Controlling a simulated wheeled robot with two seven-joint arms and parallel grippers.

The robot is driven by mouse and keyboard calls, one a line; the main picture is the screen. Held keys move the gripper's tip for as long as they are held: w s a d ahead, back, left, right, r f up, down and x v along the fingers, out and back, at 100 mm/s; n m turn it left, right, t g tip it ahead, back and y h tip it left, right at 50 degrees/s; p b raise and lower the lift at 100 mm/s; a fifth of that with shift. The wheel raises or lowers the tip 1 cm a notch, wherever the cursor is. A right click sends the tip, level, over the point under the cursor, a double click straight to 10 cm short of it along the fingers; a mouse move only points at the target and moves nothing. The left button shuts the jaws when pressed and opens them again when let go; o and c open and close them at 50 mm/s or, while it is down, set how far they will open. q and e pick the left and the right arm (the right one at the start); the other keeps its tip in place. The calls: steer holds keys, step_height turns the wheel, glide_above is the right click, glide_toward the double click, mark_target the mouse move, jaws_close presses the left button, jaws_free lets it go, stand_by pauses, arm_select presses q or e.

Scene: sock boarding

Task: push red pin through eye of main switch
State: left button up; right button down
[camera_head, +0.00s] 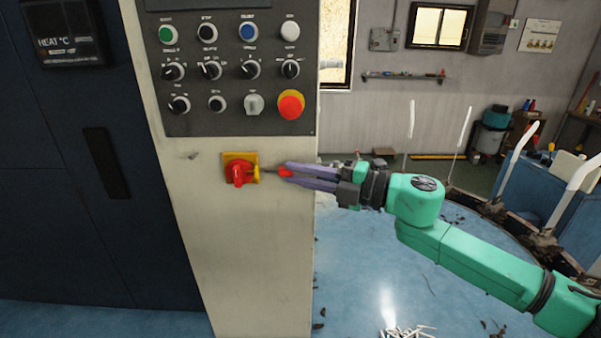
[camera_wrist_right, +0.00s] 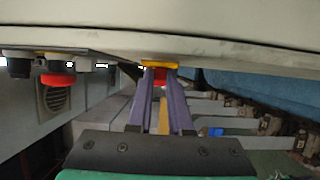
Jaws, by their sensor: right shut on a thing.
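The main switch (camera_head: 239,171) is a red rotary handle on a yellow plate, on the front of the pale cabinet. My right gripper (camera_head: 284,172) comes in from the right, level with the switch, its purple fingers pointing at it. It is shut on the red pin (camera_head: 285,172), whose thin shank points left to the yellow part beside the handle. I cannot tell whether the tip is inside the eye. In the right wrist view, the yellow plate (camera_wrist_right: 160,64) and some red show just beyond the fingertips (camera_wrist_right: 161,72). My left gripper is not in view.
Above the switch is a dark control panel (camera_head: 232,75) with knobs, buttons and a red emergency stop (camera_head: 291,104). The dark blue machine door (camera_head: 80,200) stands to the left. Upright white sock forms (camera_head: 516,150) stand to the right.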

stand_by(0.6)
steer(key=shift+a+p, duration=0.85)
steer(key=shift+a, duration=0.75)
steer(key=c, duration=0.8)
jaws_free()
steer(key=shift+o, duration=0.2)
steer(key=b, duration=0.6)
glide_toward(283, 175)
steer(key=v, duration=0.5)
steer(key=shift+s+a+r, duration=0.1)
steer(key=shift+s+a, duration=0.05)
